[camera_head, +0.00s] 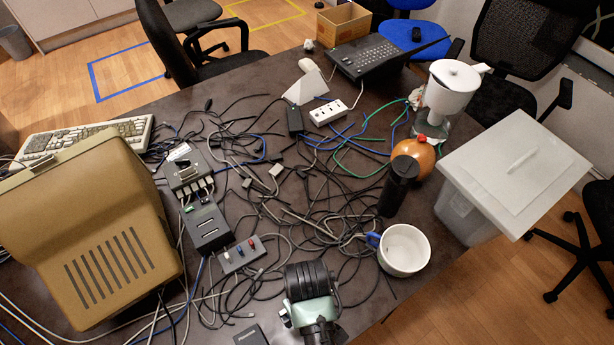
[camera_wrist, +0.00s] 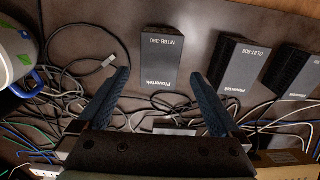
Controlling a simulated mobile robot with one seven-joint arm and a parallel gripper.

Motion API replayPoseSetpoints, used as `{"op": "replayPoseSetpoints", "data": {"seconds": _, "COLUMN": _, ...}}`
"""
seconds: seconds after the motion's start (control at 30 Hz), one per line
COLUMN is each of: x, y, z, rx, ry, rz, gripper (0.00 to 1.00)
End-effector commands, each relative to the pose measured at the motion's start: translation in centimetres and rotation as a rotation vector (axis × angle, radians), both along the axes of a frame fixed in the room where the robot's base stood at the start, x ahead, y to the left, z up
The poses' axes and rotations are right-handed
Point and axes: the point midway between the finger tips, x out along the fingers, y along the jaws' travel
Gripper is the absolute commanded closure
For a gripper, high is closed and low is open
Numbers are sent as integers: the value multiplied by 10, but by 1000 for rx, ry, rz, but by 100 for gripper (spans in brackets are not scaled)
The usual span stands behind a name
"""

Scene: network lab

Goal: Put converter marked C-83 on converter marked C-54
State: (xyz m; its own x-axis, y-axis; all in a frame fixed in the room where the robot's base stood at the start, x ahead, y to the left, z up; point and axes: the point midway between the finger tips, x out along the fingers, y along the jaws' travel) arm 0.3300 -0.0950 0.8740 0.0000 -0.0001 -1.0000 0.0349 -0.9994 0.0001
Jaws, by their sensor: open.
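I cannot read C-83 or C-54 on anything. In the wrist view several dark box-shaped devices lie on the table: a middle box (camera_wrist: 168,62) with white lettering, a right box (camera_wrist: 237,72), and a far-right box (camera_wrist: 299,80) cut by the frame edge. I cannot tell whether any is a named converter. My gripper (camera_wrist: 159,78) is open, with nothing held between its two blue-black fingers. The middle box appears between the fingers in the picture, apparently beyond them. A dark box (camera_head: 250,336) with lettering shows at the bottom of the head view.
Tangled cables (camera_head: 300,195) cover the table's middle. A white mug (camera_head: 404,250), black cylinder (camera_head: 398,186), orange round object (camera_head: 414,155) and lidded white bin (camera_head: 515,170) stand right. A beige monitor (camera_head: 90,225) stands left, beside a grey device (camera_head: 187,170) and black box (camera_head: 207,228).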

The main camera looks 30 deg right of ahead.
Motion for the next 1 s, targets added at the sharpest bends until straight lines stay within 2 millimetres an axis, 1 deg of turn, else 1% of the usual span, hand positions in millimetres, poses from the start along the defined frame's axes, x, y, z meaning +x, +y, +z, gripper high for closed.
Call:
{"op": "replayPoseSetpoints", "data": {"seconds": 0.03, "x": 1, "y": 0, "z": 14, "rx": -2, "ry": -5, "rz": 0, "gripper": 0}}
{"op": "replayPoseSetpoints", "data": {"seconds": 0.1, "x": 1, "y": 0, "z": 29, "rx": -2, "ry": -6, "rz": 0, "gripper": 0}}
{"op": "replayPoseSetpoints", "data": {"seconds": 0.2, "x": 1, "y": 0, "z": 48, "rx": -1, "ry": -4, "rz": 0, "gripper": 0}}
{"op": "replayPoseSetpoints", "data": {"seconds": 0.3, "x": 1, "y": 0, "z": 63, "rx": -1, "ry": -4, "rz": 0, "gripper": 0}}
{"op": "replayPoseSetpoints", "data": {"seconds": 0.4, "x": 1, "y": 0, "z": 73, "rx": -1, "ry": -3, "rz": 0, "gripper": 0}}
{"op": "replayPoseSetpoints", "data": {"seconds": 0.5, "x": 0, "y": 0, "z": 77, "rx": 0, "ry": 0, "rz": 0, "gripper": 0}}
{"op": "replayPoseSetpoints", "data": {"seconds": 0.7, "x": 0, "y": 0, "z": 78, "rx": 0, "ry": 0, "rz": 0, "gripper": 0}}
{"op": "replayPoseSetpoints", "data": {"seconds": 0.77, "x": 3, "y": 0, "z": 79, "rx": -4, "ry": -11, "rz": 0, "gripper": 0}}
{"op": "replayPoseSetpoints", "data": {"seconds": 0.83, "x": 17, "y": -2, "z": 88, "rx": -19, "ry": -61, "rz": 1, "gripper": 0}}
{"op": "replayPoseSetpoints", "data": {"seconds": 0.87, "x": 28, "y": -4, "z": 94, "rx": -30, "ry": -98, "rz": 1, "gripper": 0}}
{"op": "replayPoseSetpoints", "data": {"seconds": 0.97, "x": 82, "y": -8, "z": 134, "rx": -83, "ry": -302, "rz": 0, "gripper": 0}}
{"op": "replayPoseSetpoints", "data": {"seconds": 1.0, "x": 109, "y": -9, "z": 160, "rx": -107, "ry": -413, "rz": -2, "gripper": 0}}
